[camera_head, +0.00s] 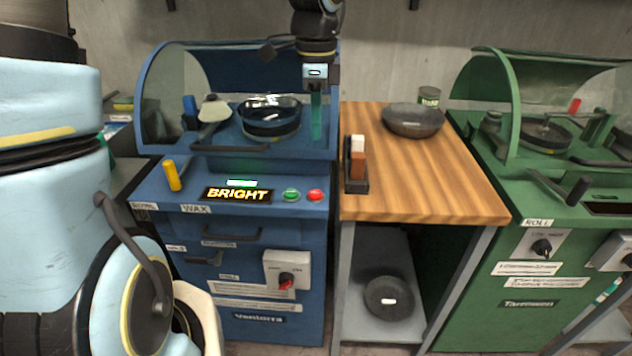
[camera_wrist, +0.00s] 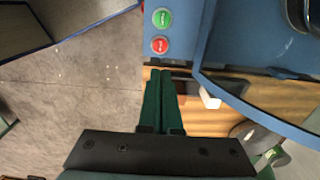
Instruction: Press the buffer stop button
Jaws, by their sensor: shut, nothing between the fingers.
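The blue buffing machine (camera_head: 170,215) has a round red button (camera_head: 315,195) at the right of its front panel, beside a round green button (camera_head: 291,195). In the wrist view the red button (camera_wrist: 160,45) lies just beyond my fingertips, with the green button (camera_wrist: 162,17) farther on. No stop label is readable on either button. My gripper (camera_head: 316,136) points down with its green fingers together and empty. In the head view it appears above and behind the buttons. In the wrist view my gripper (camera_wrist: 160,72) appears apart from the red button.
A dark bowl (camera_head: 270,116) sits under the blue hood. A wooden table (camera_head: 425,190) with another bowl (camera_head: 412,120) and a brush-like block (camera_head: 357,165) stands right.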

